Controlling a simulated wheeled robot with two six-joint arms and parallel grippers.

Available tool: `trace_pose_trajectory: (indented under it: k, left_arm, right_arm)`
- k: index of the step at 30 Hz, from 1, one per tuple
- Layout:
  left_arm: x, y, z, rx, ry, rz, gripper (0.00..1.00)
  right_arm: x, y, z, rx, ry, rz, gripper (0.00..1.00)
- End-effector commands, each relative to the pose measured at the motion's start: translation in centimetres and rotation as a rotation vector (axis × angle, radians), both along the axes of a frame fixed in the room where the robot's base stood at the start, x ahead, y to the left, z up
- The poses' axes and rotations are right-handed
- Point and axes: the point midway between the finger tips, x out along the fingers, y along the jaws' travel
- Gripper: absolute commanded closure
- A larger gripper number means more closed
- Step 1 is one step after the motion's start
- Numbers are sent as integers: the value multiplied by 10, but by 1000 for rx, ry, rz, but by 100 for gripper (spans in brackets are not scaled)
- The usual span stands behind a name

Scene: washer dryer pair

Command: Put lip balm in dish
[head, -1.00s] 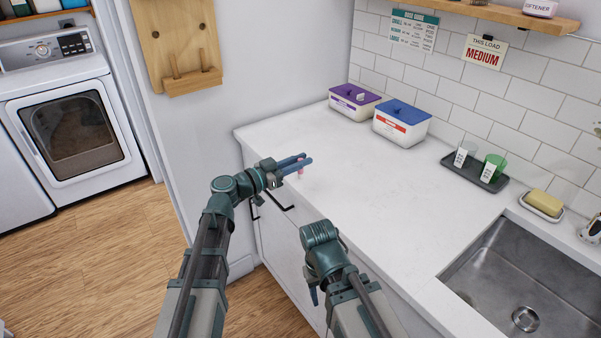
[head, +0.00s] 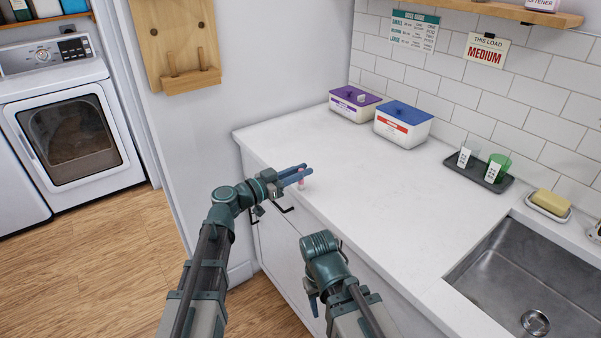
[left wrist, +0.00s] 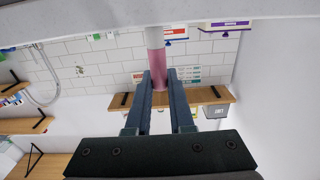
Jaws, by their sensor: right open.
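A small pink lip balm (head: 301,182) stands upright near the front left edge of the white counter (head: 385,190). It also shows in the left wrist view, upside down, as a pink tube with a pale end (left wrist: 157,62). My left gripper (head: 299,173) is level at the lip balm, its fingers apart. In the wrist view the tube is between the fingertips (left wrist: 160,74), with a narrow gap on one side. A pale soap dish (head: 533,205) holding a yellow bar stands behind the sink. My right gripper (head: 314,304) hangs low in front of the cabinet, open and partly hidden by its arm.
A purple-lidded tub (head: 352,108) and a blue-lidded tub (head: 402,130) stand against the tiled wall. A dark tray (head: 478,172) holds a clear cup and a green cup. The sink (head: 530,280) is at right. The counter middle is clear.

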Motion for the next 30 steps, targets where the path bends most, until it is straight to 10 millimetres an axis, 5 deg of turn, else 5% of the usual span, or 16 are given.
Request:
trace_pose_trajectory:
  k: [5,16,30]
  left_arm:
    - [0,0,0,0,0,0,50]
    - [0,0,5,0,0,0,50]
    - [-54,72,3,0,0,3,50]
  right_arm:
    - [0,0,0,0,0,0,50]
    - [0,0,6,0,0,0,50]
    - [0,0,3,0,0,0,50]
